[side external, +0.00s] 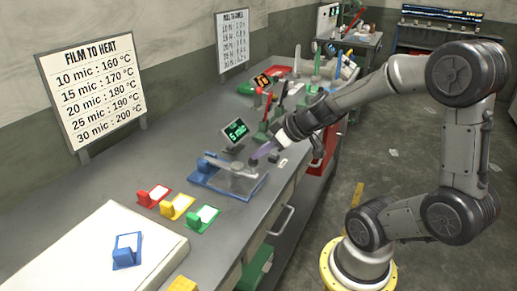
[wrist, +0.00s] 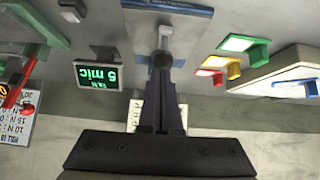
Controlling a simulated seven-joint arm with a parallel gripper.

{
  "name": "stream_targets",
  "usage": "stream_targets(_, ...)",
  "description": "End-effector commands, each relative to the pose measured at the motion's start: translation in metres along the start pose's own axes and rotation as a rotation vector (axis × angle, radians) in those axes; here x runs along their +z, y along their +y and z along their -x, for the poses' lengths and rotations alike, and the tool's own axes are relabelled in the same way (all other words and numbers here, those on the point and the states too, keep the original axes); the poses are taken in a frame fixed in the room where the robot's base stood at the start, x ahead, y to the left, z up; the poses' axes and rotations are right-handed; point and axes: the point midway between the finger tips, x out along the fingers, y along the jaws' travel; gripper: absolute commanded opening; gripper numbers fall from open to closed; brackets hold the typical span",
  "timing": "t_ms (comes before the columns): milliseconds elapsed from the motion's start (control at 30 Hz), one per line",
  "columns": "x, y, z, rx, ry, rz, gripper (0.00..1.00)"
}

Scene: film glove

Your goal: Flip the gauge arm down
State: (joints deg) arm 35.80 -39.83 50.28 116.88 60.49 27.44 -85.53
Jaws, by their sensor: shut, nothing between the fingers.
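The thickness gauge has a blue base frame (side external: 212,184) on the grey bench, with a pale grey bar, apparently the gauge arm (side external: 222,164), over it. Whether this arm is raised or flat is hard to tell. In the wrist view the blue base (wrist: 190,10) is at the top edge, and a light grey piece (wrist: 166,36) stands just ahead of my fingertips. Its screen (side external: 235,131) reads 5 mic. My gripper (side external: 256,158) is shut and empty, low over the gauge's right end; in the wrist view its fingertips (wrist: 162,66) are together. Contact is unclear.
Red (side external: 154,195), yellow (side external: 177,206) and green (side external: 203,218) holders stand left of the gauge. A blue holder (side external: 127,250) sits on a white block (side external: 70,262). Coloured tools crowd the bench beyond my gripper. A film-to-heat sign (side external: 92,90) stands behind.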

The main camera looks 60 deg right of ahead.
Motion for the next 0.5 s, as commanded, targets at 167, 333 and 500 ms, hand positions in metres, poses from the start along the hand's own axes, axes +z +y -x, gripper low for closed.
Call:
stream_targets(167, 0.0318, -0.0008, -0.0137, -0.006, -0.064, -0.014, 0.00)
stream_targets(333, 0.0328, -0.0005, -0.0142, -0.006, -0.064, -0.015, 0.00)
stream_targets(500, 0.0328, -0.0005, -0.0142, -0.006, -0.064, -0.016, 0.00)
